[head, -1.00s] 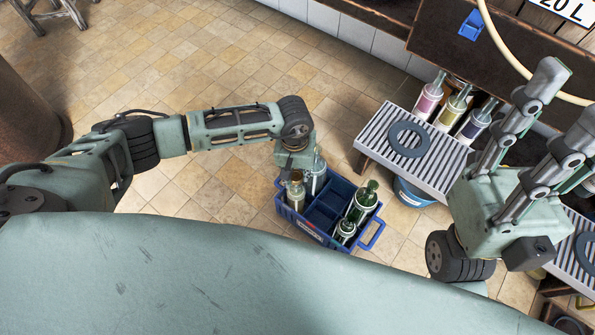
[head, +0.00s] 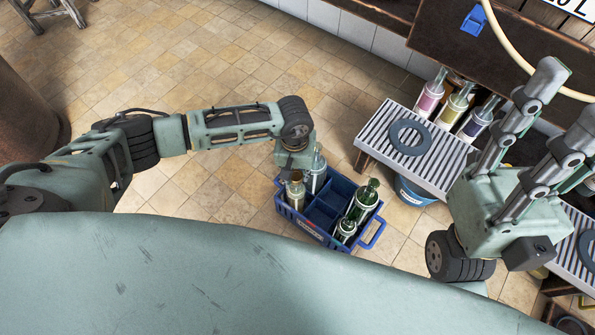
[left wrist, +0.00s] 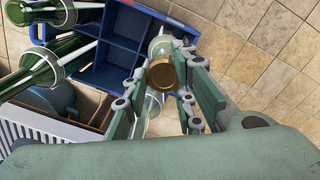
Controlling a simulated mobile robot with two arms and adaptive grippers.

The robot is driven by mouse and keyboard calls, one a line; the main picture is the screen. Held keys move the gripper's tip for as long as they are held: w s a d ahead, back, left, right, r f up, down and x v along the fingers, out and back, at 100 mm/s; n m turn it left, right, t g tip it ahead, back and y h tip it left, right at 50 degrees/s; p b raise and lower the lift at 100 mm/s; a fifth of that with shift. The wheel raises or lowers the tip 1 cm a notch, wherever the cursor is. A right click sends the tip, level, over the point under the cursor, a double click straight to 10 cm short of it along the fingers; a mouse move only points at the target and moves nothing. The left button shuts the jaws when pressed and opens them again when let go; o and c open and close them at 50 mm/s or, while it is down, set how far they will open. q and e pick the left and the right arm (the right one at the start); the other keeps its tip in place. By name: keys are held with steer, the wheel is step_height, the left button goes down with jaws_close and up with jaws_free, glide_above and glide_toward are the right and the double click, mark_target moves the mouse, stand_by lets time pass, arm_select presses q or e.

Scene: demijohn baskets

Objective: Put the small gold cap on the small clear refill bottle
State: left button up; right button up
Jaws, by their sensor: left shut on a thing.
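My left gripper (head: 296,171) points down over the left side of the blue crate (head: 374,232). In the left wrist view its two fingers (left wrist: 164,76) are closed on the sides of the round gold cap (left wrist: 162,73). A clear bottle with a pale label (left wrist: 159,46) stands in the crate just beyond the cap; it also shows in the head view (head: 295,197). The cap overlaps this bottle's top, and I cannot tell whether they touch. A second clear bottle (head: 318,172) stands behind it. My right gripper (head: 571,98) points up at the right with its fingers apart.
Green bottles (head: 364,200) fill the crate's right side; its middle compartments are empty. A slatted table (head: 380,135) with a dark ring (head: 409,138) and several coloured bottles stands behind right. A blue bucket (head: 412,193) is under it. Tiled floor left of the crate is clear.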

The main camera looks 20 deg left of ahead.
arm_select(q)
steer(key=shift+f, duration=0.35)
steer(key=o, duration=1)
steer(key=r, duration=1.2)
steer(key=shift+a, duration=0.25)
